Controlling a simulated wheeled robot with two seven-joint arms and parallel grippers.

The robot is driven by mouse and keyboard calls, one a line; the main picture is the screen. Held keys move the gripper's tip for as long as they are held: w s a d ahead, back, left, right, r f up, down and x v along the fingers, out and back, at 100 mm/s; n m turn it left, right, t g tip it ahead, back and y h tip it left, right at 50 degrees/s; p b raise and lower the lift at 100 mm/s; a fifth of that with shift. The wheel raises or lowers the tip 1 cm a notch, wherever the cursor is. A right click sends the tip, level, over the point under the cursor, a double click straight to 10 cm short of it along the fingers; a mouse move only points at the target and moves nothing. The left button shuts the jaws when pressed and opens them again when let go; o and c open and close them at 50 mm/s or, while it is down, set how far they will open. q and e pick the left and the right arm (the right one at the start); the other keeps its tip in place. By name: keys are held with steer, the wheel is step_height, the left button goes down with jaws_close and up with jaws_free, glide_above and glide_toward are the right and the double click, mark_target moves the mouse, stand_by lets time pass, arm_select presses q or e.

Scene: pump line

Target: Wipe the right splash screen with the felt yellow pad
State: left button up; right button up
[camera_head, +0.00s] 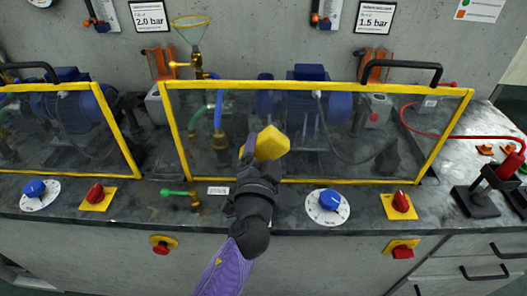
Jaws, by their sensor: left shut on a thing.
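The right splash screen (345,137) is a clear panel in a yellow frame with a black handle on its top right. Dark smudges show on or behind its lower part. My left gripper (258,158) is in front of the screen's lower left-middle, shut on the felt yellow pad (272,143). The pad overlaps the clear panel in the picture; I cannot tell if it touches it. My forearm hides part of the bench edge below. My right gripper is not in view.
Another yellow-framed screen (128,150) stands at the left. Blue dials (328,200) and red switches (401,202) line the bench front. A green-handled valve (178,193) sits left of my gripper. A black stand with a red tool (511,164) is at the far right.

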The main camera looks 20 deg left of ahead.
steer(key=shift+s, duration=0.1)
arm_select(q)
steer(key=shift+w+a, duration=0.1)
steer(key=shift+w, duration=0.45)
steer(key=shift+a, duration=0.1)
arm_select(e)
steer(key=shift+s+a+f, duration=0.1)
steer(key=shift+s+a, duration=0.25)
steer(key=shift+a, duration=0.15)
arm_select(q)
steer(key=shift+w, duration=0.15)
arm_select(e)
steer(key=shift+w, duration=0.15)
